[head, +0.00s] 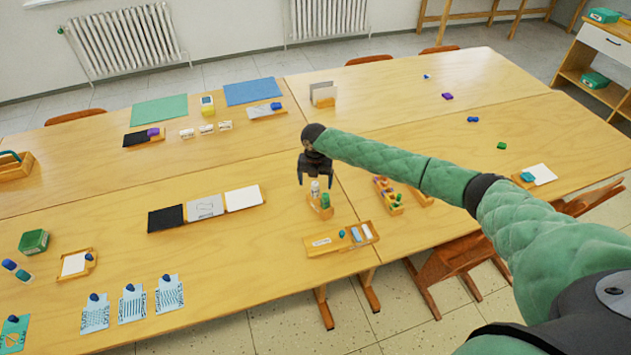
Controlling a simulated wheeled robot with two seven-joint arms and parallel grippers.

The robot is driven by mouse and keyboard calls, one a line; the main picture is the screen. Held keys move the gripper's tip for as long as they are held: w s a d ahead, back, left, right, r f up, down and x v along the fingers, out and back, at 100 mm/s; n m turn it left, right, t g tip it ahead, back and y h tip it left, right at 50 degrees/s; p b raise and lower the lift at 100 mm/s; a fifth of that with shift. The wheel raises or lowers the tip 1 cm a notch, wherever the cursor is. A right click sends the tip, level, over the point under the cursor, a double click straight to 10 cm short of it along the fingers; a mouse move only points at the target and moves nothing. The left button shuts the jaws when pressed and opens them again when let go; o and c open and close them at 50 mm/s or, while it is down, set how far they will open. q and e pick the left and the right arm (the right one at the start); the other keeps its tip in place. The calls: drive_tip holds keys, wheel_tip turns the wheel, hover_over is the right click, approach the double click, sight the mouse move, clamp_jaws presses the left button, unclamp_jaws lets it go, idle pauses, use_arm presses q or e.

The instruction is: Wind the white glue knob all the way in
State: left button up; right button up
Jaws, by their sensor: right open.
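A small white glue stick (315,188) stands upright in a little wooden holder (318,208), beside a green item (325,200). Its knob is too small to make out. My right gripper (315,181) hangs fingers down right over the glue stick, with its jaws apart. The fingertips reach about the height of the glue stick's top in the picture, and I cannot tell whether they touch it. My left gripper is not in view.
A wooden tray (323,248) lies in front of the holder. A box of small coloured pieces (395,206) stands to the right. The table is bare between these groups.

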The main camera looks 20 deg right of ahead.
drive_tip(key=shift+m, duration=0.4)
idle(0.3)
drive_tip(key=shift+c, duration=0.2)
drive_tip(key=c, duration=1.5)
drive_tip(key=shift+o, duration=0.2)
